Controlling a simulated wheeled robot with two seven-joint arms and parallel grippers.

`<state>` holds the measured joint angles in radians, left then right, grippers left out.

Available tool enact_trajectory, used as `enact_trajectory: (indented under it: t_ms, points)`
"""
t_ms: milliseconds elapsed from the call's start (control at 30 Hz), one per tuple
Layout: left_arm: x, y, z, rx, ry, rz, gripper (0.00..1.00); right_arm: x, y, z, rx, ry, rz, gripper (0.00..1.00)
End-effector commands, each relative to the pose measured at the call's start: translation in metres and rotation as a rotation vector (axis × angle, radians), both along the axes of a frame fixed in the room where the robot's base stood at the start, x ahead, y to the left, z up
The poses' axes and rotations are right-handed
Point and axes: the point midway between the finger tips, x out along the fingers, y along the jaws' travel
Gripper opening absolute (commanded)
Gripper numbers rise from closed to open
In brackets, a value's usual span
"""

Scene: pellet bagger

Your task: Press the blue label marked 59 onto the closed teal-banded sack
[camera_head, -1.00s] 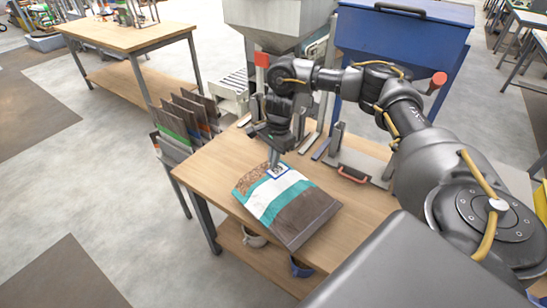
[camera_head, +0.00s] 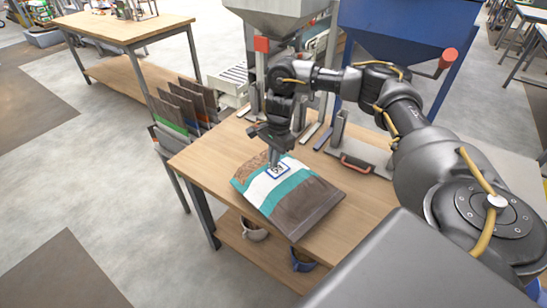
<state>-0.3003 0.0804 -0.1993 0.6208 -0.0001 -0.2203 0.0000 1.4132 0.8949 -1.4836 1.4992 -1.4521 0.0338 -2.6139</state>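The teal-banded sack (camera_head: 303,209) lies flat on the wooden table, with white, teal and brown bands and a speckled brown part at its far left end. The blue-bordered label marked 59 (camera_head: 278,171) is over the teal and white bands near the sack's far edge, face up. My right gripper (camera_head: 273,158) points down at the label's far left edge, its fingers close together and apparently shut on that edge. I cannot tell whether the label touches the sack. My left gripper is out of view.
The wooden table (camera_head: 211,153) has bare room left of the sack. A plate with a red handle (camera_head: 357,164) is at the right. A rack of dark sheets (camera_head: 186,108) stands off the left end. A blue hopper (camera_head: 400,28) is behind. Cups (camera_head: 254,231) sit on the lower shelf.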

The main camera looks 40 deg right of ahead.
Motion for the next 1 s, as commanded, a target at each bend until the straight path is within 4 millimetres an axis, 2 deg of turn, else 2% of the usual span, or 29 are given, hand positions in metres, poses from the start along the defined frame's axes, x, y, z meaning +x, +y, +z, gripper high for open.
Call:
enact_trajectory:
  t_ms: [933, 1000]
  points:
    - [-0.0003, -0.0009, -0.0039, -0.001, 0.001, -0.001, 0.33, -0.0003, 0.0001, -0.0055, 0.000, 0.001, 0.000, 0.00]
    - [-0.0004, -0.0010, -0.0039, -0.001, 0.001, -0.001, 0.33, -0.0004, 0.0001, -0.0056, 0.000, 0.001, 0.000, 0.14]
